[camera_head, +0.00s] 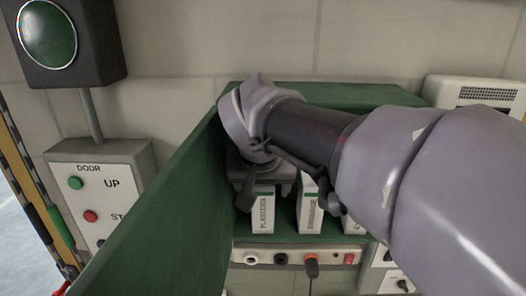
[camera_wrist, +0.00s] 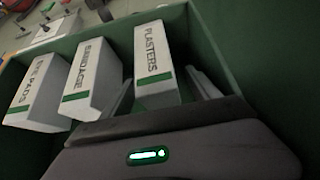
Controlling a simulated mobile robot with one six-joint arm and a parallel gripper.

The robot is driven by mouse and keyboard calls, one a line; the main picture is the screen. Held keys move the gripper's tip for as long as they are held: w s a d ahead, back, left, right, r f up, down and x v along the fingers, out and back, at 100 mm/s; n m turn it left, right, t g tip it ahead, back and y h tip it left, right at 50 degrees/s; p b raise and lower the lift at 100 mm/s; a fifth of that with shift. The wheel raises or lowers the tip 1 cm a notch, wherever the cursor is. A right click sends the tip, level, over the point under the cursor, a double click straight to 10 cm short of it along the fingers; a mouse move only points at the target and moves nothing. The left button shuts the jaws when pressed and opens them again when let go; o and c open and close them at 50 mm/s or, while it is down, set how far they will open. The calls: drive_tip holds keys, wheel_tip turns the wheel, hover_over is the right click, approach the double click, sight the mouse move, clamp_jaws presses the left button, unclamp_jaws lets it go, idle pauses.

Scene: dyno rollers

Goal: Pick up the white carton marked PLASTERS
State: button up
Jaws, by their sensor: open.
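The white PLASTERS carton (camera_head: 262,213) stands upright at the left of a row in a green open cabinet (camera_head: 165,225). It has a green band, and its upper part is hidden by my gripper in the head view. In the wrist view the PLASTERS carton (camera_wrist: 157,58) lies between the two fingers of my gripper (camera_wrist: 160,78). The fingers are open, one on each side of it. I cannot tell whether either finger touches it. In the head view my gripper (camera_head: 264,182) is at the carton's top.
A BANDAGE carton (camera_head: 310,208) stands close to the right, and an EYE PADS carton (camera_wrist: 36,92) is beyond it. The green cabinet wall is close on the left in the head view.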

drive_tip(key=b+x, duration=0.1)
drive_tip(key=x, duration=0.3)
drive_tip(key=shift+w, duration=0.2)
drive_tip(key=shift+s+r, duration=0.15)
drive_tip(key=shift+s, duration=0.15)
drive_tip(key=c, duration=0.3)
clamp_jaws()
